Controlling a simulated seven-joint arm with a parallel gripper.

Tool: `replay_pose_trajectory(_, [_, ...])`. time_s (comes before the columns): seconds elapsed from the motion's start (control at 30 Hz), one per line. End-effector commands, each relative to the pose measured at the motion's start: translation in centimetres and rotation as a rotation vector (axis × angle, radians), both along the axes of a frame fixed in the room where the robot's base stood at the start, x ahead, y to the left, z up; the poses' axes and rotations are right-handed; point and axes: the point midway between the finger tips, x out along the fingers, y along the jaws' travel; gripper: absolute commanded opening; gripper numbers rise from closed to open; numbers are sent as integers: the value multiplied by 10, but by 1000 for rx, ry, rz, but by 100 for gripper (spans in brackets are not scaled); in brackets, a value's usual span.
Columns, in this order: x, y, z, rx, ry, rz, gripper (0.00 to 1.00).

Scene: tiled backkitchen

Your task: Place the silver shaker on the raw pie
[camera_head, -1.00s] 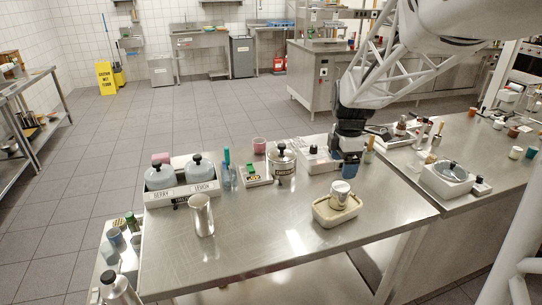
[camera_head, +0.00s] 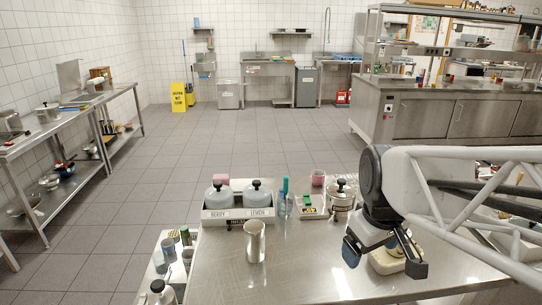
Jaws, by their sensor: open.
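The raw pie (camera_head: 387,266) is a pale filling in a cream dish on the steel counter, partly hidden behind my gripper. My gripper (camera_head: 384,260) is open, its dark fingers spread in front of the dish, and I see nothing held. A short silver shaker stood on the pie in the earlier view. It is now largely or wholly hidden behind my gripper, so I cannot tell its exact place. A taller silver cylinder (camera_head: 255,242) stands upright on the counter, left of my gripper and apart from it.
A tray with two lidded containers (camera_head: 238,213) stands behind the tall cylinder. Blue bottles (camera_head: 285,200), a small green-topped box (camera_head: 311,207) and a lidded steel pot (camera_head: 341,198) stand along the back. The counter between the tall cylinder and my gripper is clear.

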Motion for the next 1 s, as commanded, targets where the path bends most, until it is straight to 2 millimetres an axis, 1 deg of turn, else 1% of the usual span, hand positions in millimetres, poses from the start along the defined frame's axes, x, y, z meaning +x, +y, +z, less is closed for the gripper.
replay_pose_trajectory(0.03, [-12, 8, 0, 11, -13, -49, 86])
replay_pose_trajectory(0.2, [-41, 24, -4, 51, -45, -217, 86])
replay_pose_trajectory(0.3, [-52, 30, -6, 69, -57, -285, 86])
replay_pose_trajectory(0.4, [-59, 33, -8, 80, -63, -327, 86])
replay_pose_trajectory(0.53, [-62, 34, -9, 85, -65, -348, 86])
replay_pose_trajectory(1.0, [-61, 34, -9, 85, -65, -348, 86])
